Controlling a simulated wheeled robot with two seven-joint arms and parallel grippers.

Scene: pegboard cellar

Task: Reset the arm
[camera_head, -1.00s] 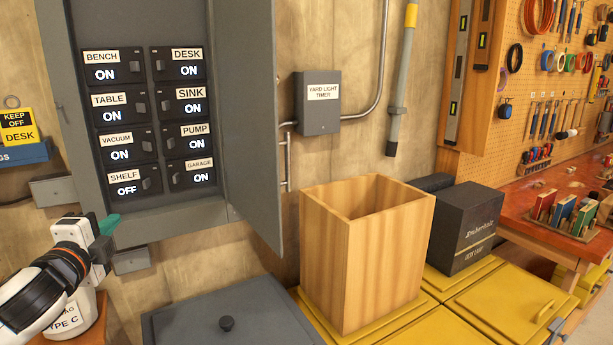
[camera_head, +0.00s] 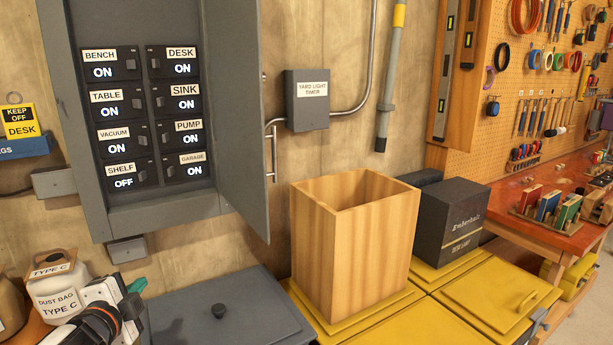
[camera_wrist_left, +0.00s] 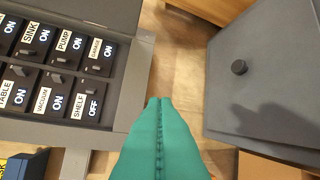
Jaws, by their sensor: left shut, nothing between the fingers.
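My left gripper (camera_head: 136,288) is low at the left of the head view, in front of the dust bag labelled TYPE C (camera_head: 62,292). Its green fingers fill the lower middle of the left wrist view (camera_wrist_left: 160,106), pressed together with nothing between them. The open grey breaker panel (camera_head: 95,205) is above it. The SHELF switch (camera_head: 122,176) reads OFF; the other labelled switches, such as BENCH (camera_head: 112,65) and GARAGE (camera_head: 187,164), read ON. The gripper is apart from the switches. My right gripper is not in view.
A grey lidded box (camera_head: 250,300) with a black knob is right of my gripper. An open wooden bin (camera_head: 350,250) stands on yellow lids (camera_head: 395,318), beside a dark box (camera_head: 450,225). The panel door (camera_head: 236,120) swings out toward me.

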